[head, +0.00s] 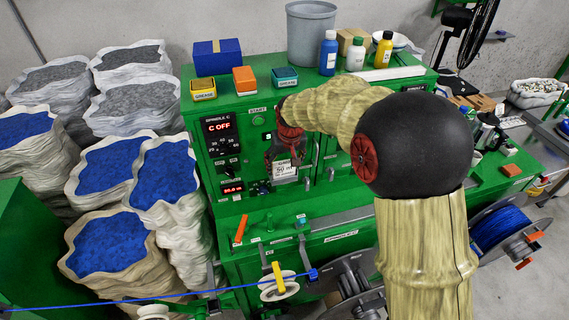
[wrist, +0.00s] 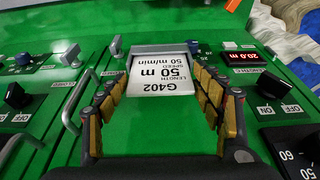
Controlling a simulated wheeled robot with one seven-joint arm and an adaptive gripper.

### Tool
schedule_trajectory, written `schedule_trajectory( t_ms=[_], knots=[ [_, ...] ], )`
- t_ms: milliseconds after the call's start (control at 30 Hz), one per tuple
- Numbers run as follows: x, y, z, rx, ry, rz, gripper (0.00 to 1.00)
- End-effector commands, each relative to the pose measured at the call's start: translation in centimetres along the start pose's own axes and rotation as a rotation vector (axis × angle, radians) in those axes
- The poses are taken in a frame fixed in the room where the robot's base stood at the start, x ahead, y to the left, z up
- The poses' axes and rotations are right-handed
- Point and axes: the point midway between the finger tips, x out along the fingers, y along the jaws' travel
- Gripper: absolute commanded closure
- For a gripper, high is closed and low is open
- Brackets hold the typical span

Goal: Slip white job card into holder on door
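The white job card (wrist: 160,76) reads G402, length 50 m, speed 50 m/min, upside down in the wrist view. Its far end sits in the grey holder (wrist: 165,49) on the green door. In the head view the card (head: 285,167) shows upright low on the door, just below my gripper (head: 283,150). In the wrist view my gripper (wrist: 158,80) has its fingers spread wide, one on each side of the card. The fingertips are close to the card's side edges; whether they touch them is hard to tell. How deep the card sits is hidden.
A grey door handle (wrist: 75,102) is beside the left finger. Black knobs (wrist: 274,90) and a red display (wrist: 240,57) are on the right in the wrist view. A ledge with a red-orange tool (head: 241,229) is below the door in the head view.

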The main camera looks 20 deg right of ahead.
Motion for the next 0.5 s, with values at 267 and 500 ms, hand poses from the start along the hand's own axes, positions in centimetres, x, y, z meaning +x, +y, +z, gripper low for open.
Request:
schedule_trajectory(
  t_ms=[267, 500],
  knots=[
    [0.0, 0.0, 0.0, 0.0, 0.0, 0.0, 0.17],
    [0.0, 0.0, 0.01, 0.0, 0.0, 0.0, 0.17]
  ],
)
